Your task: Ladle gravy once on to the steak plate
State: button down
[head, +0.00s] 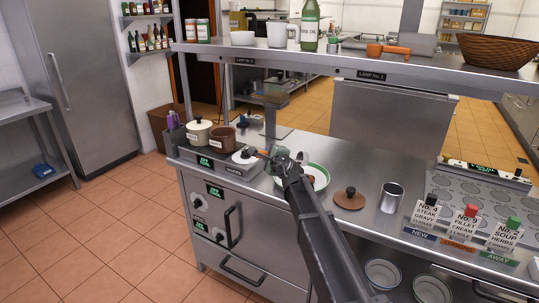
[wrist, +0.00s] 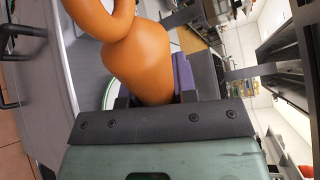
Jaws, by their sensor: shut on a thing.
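My gripper (head: 274,157) is over the counter, to the right of the pots. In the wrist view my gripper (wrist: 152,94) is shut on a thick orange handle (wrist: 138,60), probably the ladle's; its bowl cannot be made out. A brown pot (head: 221,140) and a cream pot (head: 199,134) stand on the warmer at left. Their contents cannot be told.
A white lid or pot with a black knob (head: 244,156) sits on the warmer's right end. A brown lid (head: 349,199) and a metal cylinder (head: 391,198) stand right of my arm. Order cards (head: 424,215) stand at right. An overhead shelf (head: 300,58) spans the counter.

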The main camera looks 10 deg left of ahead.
jog(key=shift+s+a+r+n+h+p, duration=0.15)
jog(key=shift+a+r+n+p, duration=0.15)
jog(key=shift+r+n+p, duration=0.25)
jog(key=shift+s+a+r+n+h+p, duration=0.15)
jog(key=shift+a+r+n+p, duration=0.1)
jog(key=shift+r+n+p, duration=0.3)
dwell(0.3)
jog(key=shift+f, duration=0.2)
jog(key=w+d+r+m+y+p, duration=0.1)
jog(key=d+r+m+p, duration=0.2)
jog(key=r+m+p, duration=0.2)
notch_tip(320, 180, up, 2)
jog(key=shift+w+r+y+p, duration=0.25)
jog(key=shift+y+p, duration=0.05)
jog(key=shift+p, duration=0.7)
